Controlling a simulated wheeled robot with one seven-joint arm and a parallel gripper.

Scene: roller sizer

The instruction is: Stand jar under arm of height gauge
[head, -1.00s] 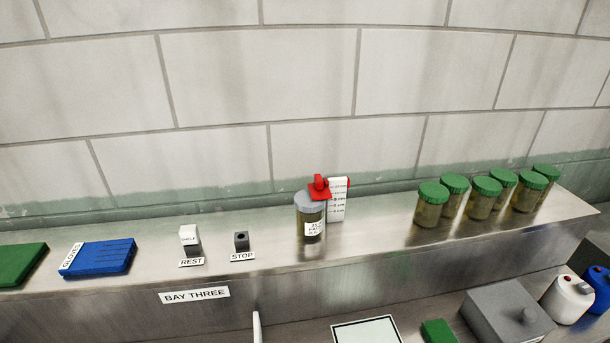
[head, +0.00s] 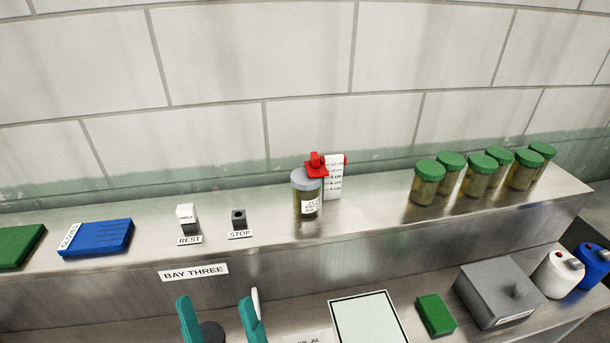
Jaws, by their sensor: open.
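A jar with a grey lid and a white label (head: 306,197) stands upright on the raised steel shelf. The height gauge (head: 334,178) is a white scale plate with a red arm (head: 316,168). The red arm reaches over the right part of the jar's lid; I cannot tell whether it touches the lid. My gripper (head: 219,312) shows two teal fingers at the bottom edge, apart and empty, in front of and below the shelf, left of the jar.
Several green-lidded jars (head: 428,183) stand to the right on the shelf. A REST block (head: 187,220), a STOP block (head: 238,220) and a blue glove pack (head: 97,238) are to the left. Below are a white framed panel (head: 367,318), a green block (head: 436,314) and a grey box (head: 499,292).

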